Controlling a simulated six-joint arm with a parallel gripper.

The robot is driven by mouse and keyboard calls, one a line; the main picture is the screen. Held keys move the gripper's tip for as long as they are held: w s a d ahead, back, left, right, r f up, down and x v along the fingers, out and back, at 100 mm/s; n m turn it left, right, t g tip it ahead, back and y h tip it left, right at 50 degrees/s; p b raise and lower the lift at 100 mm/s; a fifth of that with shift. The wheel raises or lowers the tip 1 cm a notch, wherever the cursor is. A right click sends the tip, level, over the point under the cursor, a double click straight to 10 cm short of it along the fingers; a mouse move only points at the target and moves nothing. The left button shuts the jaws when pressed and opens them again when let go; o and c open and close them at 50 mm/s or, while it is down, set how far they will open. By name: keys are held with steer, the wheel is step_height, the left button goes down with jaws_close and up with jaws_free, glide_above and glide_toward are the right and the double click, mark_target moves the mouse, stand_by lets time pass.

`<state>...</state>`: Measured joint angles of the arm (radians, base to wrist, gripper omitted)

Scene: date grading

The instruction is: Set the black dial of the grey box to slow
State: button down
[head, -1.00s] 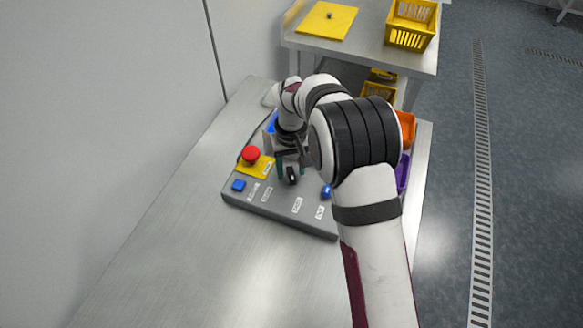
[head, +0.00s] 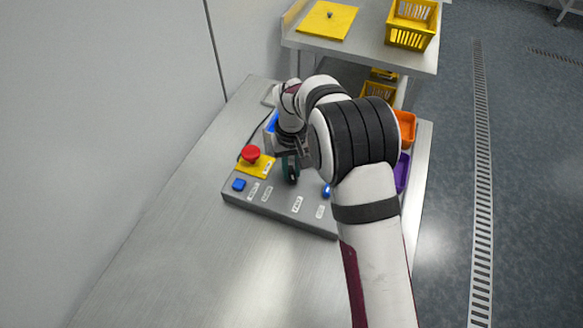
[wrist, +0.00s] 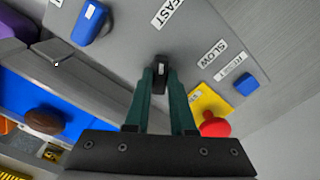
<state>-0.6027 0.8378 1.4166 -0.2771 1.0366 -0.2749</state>
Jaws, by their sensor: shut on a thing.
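The grey box (head: 268,209) sits on the steel table, with the black dial (wrist: 159,78) on its top face. My gripper (wrist: 161,72) is shut on the dial, one green finger on each side. In the head view my gripper (head: 291,173) comes down from above and mostly hides the dial. The dial's white mark lies at its top end in the wrist view, on the side of the FAST label (wrist: 168,13). The SLOW label (wrist: 213,53) is up and to the right of the dial there.
A red mushroom button (head: 250,153) stands on a yellow plate near the dial. A blue button (head: 239,185) and a blue knob (head: 326,191) are also on the box. The table's front left is clear.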

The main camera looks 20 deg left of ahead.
steer(key=shift+m, duration=0.3)
steer(key=m, duration=0.6)
steer(key=shift+m, duration=0.4)
steer(key=m, duration=0.6)
steer(key=shift+m, duration=0.3)
steer(key=c, duration=0.8)
jaws_free()
steer(key=shift+o, duration=0.2)
steer(key=shift+r, duration=0.1)
